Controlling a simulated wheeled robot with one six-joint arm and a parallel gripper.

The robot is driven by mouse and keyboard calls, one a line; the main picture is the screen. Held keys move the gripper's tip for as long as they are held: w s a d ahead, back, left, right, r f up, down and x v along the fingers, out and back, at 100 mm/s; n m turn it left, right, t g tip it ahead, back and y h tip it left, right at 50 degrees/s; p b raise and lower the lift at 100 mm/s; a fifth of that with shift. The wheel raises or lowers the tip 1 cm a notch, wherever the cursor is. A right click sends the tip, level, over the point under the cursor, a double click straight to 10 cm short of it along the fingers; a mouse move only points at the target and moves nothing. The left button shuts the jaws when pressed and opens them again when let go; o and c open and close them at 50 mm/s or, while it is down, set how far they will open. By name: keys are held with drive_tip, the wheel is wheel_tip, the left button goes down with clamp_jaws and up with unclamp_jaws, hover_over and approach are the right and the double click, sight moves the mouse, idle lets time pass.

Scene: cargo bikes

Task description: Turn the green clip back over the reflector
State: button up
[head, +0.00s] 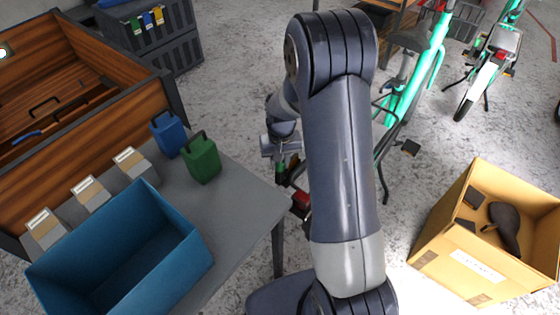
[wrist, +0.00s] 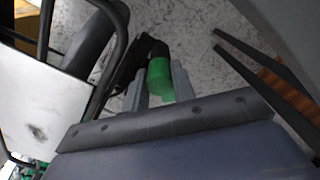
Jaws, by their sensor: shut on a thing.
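The green clip (wrist: 160,80) shows in the wrist view between the two grey fingers of my gripper (wrist: 159,88), which is shut on it. A dark part lies just beyond the clip; I cannot tell what it is. In the head view my gripper (head: 280,152) is beside the rear of the near cargo bike, left of my arm, with a bit of green below it. A red part (head: 301,200), which looks like the reflector, shows just below and right of the gripper, partly hidden by my arm. I cannot tell whether the clip covers it.
A grey table (head: 245,205) with a blue bin (head: 120,255) and a green can (head: 201,160) stands at left. The teal bike (head: 425,75) stands behind my arm. A cardboard box (head: 450,255) with a saddle is at right. Dark bike bars (wrist: 110,45) are close to the gripper.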

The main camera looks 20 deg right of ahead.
drive_tip(key=m, duration=0.5)
drive_tip(key=shift+m, duration=2.4)
drive_tip(key=o, duration=1)
drive_tip(key=shift+r, duration=0.1)
wheel_tip(320, 180, up, 11)
drive_tip(key=p, duration=0.1)
drive_tip(key=shift+d, duration=0.15)
drive_tip(key=shift+w+f, duration=0.1)
drive_tip(key=shift+f, duration=0.1)
